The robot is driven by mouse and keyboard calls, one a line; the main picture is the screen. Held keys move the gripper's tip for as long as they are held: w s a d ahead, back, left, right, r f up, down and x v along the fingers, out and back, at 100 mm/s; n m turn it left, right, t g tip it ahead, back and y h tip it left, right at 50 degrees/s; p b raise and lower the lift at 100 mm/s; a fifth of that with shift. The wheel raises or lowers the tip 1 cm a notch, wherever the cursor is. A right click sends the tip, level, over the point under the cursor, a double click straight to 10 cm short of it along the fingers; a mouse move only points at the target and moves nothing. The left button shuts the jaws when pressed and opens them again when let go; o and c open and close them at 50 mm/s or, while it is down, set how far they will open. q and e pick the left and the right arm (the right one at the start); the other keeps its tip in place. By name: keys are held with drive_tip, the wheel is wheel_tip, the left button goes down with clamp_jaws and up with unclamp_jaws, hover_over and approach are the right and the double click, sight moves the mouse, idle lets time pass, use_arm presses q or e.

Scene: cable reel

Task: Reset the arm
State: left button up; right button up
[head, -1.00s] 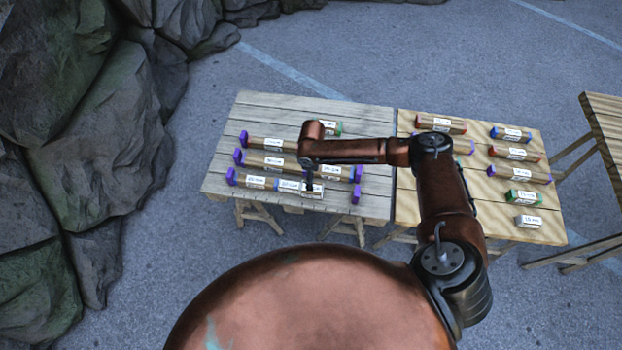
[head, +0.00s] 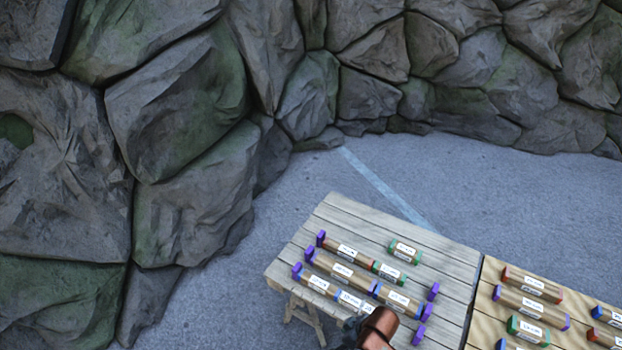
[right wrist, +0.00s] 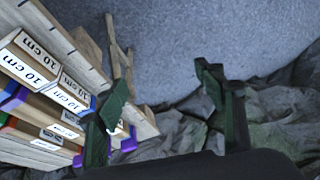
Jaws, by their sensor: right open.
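My right arm (head: 375,328) shows only as a brown link at the bottom edge of the head view, over the front of the grey plank table (head: 345,214). Its gripper is hidden there. In the right wrist view my right gripper (right wrist: 163,82) is open, its two dark green fingers wide apart with nothing held between them. Wooden blocks labelled 10 cm (right wrist: 30,60) lie on the left of that view, the closest ones beside the left finger, which partly covers them. I cannot tell whether it touches them. My left gripper is in neither view.
Rows of labelled wooden pieces with purple, green, red and blue ends, such as one green-ended piece (head: 404,251), lie on the grey table. A tan table (head: 482,325) with more pieces adjoins it on the right. A rock wall (head: 180,110) stands behind and left; pavement (head: 500,190) is clear.

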drive_tip(key=s+d+r+m+t+h, duration=0.1)
drive_tip(key=s+d+m+h, duration=0.15)
drive_tip(key=s+d, duration=0.5)
drive_tip(key=s+d+r+m+h, duration=0.15)
drive_tip(key=s+d+m, duration=0.3)
drive_tip(key=d, duration=0.55)
drive_tip(key=s+d+r+m+t+h, duration=0.1)
drive_tip(key=s+d+r+m, duration=0.15)
drive_tip(key=s+d, duration=0.5)
wheel_tip(320, 180, down, 32)
drive_tip(key=s+g, duration=0.2)
drive_tip(key=s+f, duration=1.5)
drive_tip(key=s, duration=0.3)
drive_tip(key=shift+f+n+g+y, duration=0.3)
drive_tip(key=shift+f+n+g, duration=0.05)
drive_tip(key=shift+f+g, duration=0.05)
